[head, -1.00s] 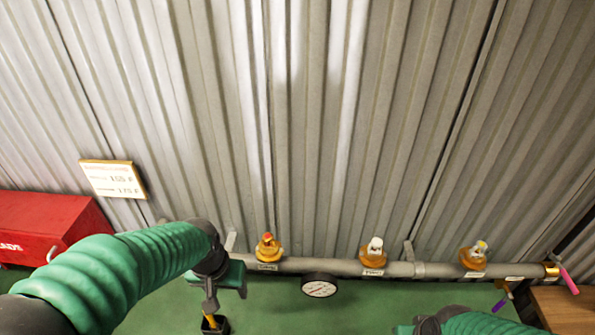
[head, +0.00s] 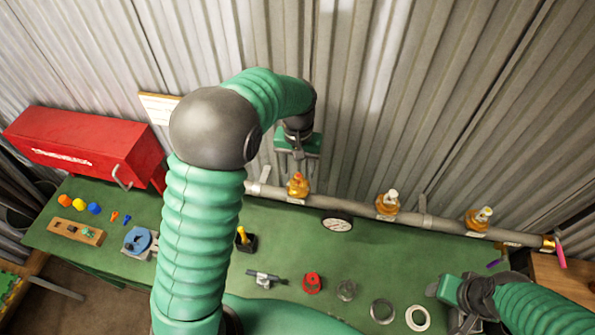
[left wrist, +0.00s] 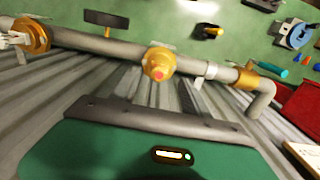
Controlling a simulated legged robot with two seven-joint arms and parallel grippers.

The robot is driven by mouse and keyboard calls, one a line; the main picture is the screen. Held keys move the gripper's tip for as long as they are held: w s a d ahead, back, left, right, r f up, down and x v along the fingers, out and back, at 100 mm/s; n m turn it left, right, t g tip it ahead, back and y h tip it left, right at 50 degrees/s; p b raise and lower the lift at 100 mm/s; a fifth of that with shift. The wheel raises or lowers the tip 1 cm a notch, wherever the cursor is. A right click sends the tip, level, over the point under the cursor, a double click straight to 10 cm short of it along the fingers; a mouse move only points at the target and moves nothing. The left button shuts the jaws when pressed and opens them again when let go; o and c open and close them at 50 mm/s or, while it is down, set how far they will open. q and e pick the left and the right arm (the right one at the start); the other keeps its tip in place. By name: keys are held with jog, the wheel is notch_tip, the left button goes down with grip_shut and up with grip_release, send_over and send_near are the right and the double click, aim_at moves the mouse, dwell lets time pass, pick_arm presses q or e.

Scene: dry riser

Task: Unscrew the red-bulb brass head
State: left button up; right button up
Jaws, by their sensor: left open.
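The brass head with the red bulb (head: 298,185) stands on the grey pipe (head: 355,207), leftmost of three heads. In the left wrist view the brass head (left wrist: 158,64) shows its red tip towards the camera. Two more brass heads, the middle one (head: 388,204) and the right one (head: 479,218), have pale or yellowish bulbs. My left gripper (head: 298,156) is open and empty, above and behind the red-bulb head near the wall, apart from it. Its fingertips are hard to make out. My right gripper (head: 452,298) is over the bench at lower right; its jaws are unclear.
A gauge (head: 337,224) hangs at the pipe. The red box (head: 88,143) stands at the left. Rings, including a white one (head: 417,318), and a vise-like tool (head: 266,279) lie on the green bench (head: 330,255). The corrugated wall (head: 420,110) rises close behind the pipe.

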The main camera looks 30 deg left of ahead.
aim_at(298, 175)
pick_arm(q)
jog(key=f, duration=0.2)
jog(key=f+p, duration=0.1)
jog(key=f, duration=0.1)
jog(key=shift+d, duration=0.35)
jog(key=shift+a+f, duration=0.1)
jog(key=shift+f, duration=0.15)
jog(key=shift+a, duration=0.25)
jog(key=shift+c, duration=0.3)
jog(key=shift+a, duration=0.1)
jog(key=c, duration=0.5)
jog(key=shift+d, duration=0.25)
grip_shut()
jog(key=shift+r+n, duration=0.15)
jog(key=shift+n, duration=0.25)
jog(key=shift+a+r+n+p, duration=0.1)
jog(key=shift+n+p, duration=0.55)
jog(key=shift+n, duration=0.35)
jog(key=shift+n+p, duration=0.35)
jog(key=shift+n, duration=1.05)
jog(key=shift+f, duration=0.25)
pick_arm(e)
jog(key=r, duration=0.3)
jog(key=shift+w+d, duration=0.1)
jog(key=shift+d, duration=0.15)
pick_arm(q)
jog(key=shift+r, duration=0.1)
pick_arm(e)
jog(key=shift+r, duration=0.15)
